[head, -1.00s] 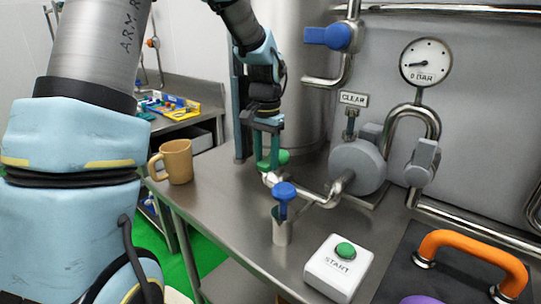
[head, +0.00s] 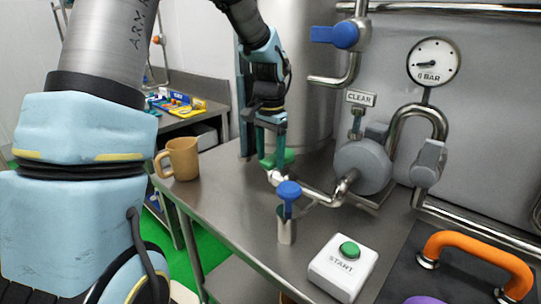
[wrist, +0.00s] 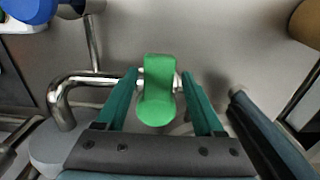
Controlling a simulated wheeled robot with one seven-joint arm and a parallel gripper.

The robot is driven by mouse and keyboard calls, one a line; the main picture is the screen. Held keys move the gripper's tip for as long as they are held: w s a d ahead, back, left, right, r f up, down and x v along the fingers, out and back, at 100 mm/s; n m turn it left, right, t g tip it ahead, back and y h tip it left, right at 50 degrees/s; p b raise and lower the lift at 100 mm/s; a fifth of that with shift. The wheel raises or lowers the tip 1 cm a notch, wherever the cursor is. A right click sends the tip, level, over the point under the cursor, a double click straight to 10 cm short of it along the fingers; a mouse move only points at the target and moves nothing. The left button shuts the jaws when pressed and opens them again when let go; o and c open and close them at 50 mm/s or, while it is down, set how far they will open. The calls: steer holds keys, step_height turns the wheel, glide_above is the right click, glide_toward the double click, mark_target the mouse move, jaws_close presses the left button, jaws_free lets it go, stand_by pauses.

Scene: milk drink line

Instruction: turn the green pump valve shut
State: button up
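The green pump valve (head: 286,157) sits low at the pipe end beside the steel tank, partly hidden by my gripper in the head view. In the wrist view the green valve handle (wrist: 157,92) lies between my two fingers, its lever pointing up in the picture. My gripper (wrist: 163,78) is open around it, with a visible gap between each finger and the handle. In the head view my gripper (head: 273,163) reaches down with its teal fingers at the valve.
A blue valve (head: 289,191) stands just in front, close to my gripper. A mug (head: 180,158) is at the table's left edge. A grey pump (head: 361,167) and pipes lie to the right. A START button box (head: 342,267) and orange handle (head: 478,254) are nearer. A pressure gauge (head: 433,62) reads near zero.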

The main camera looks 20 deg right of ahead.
mark_target(270, 159)
steer(key=shift+o, duration=0.4)
steer(key=shift+r, duration=0.1)
step_height(270, 159, up, 11)
steer(key=b, duration=0.2)
steer(key=shift+f, duration=0.2)
steer(key=shift+a, duration=0.1)
steer(key=s+a+f+n, duration=0.3)
steer(key=a+f, duration=0.1)
steer(key=a, duration=0.4)
steer(key=s+a+f+n+t, duration=0.1)
steer(key=s+a+f+n, duration=0.2)
steer(key=a, duration=0.5)
steer(key=s+a+f+n, duration=0.4)
steer(key=a+f, duration=0.1)
steer(key=a, duration=0.3)
steer(key=shift+a+f+t, duration=0.2)
steer(key=shift+f+t, duration=0.1)
steer(key=shift+w, duration=0.1)
